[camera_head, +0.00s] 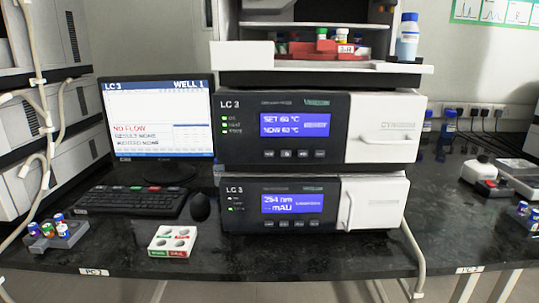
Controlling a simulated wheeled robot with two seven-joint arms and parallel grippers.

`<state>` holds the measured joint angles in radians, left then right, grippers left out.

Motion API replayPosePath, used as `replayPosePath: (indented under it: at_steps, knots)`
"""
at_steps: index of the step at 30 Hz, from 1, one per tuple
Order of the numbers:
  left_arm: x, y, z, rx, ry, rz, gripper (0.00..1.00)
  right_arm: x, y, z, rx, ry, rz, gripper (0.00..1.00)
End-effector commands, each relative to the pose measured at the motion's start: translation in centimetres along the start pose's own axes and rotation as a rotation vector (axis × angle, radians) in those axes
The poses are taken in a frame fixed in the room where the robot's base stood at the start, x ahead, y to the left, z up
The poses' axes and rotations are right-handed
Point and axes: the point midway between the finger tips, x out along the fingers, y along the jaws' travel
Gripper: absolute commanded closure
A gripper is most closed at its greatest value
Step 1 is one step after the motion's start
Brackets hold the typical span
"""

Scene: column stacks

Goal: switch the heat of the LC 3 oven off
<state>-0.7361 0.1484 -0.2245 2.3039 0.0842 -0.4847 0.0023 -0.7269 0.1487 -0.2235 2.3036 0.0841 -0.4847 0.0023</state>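The LC 3 oven (240,146) is the upper of two stacked LC 3 modules in the middle of the bench, with a dark front panel on the left and a white door (387,126) on the right. Its lit blue display (294,125) appears to read SET 60 °C and NOW 60 °C. Small green lights (225,125) glow at the panel's left. A row of small keys (294,153) runs below the display; their labels are too small to read. The oven door looks shut. Neither of my grippers shows in this view.
The lower LC 3 module (240,214) shows 254 nm. A monitor (160,120), keyboard (130,202) and mouse (200,207) stand left of the stack.

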Motion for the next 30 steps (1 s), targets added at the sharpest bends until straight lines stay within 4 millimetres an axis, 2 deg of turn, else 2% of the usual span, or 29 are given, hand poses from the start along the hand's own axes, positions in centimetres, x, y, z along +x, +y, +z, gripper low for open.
replayPosePath:
  at_steps: [6,10,30]
  knots:
    - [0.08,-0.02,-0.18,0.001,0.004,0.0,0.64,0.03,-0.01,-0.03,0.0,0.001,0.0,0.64]
    - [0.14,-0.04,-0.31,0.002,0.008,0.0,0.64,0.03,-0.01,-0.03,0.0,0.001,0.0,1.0]
    - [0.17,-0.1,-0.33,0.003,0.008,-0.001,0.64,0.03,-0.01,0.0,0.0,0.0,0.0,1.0]
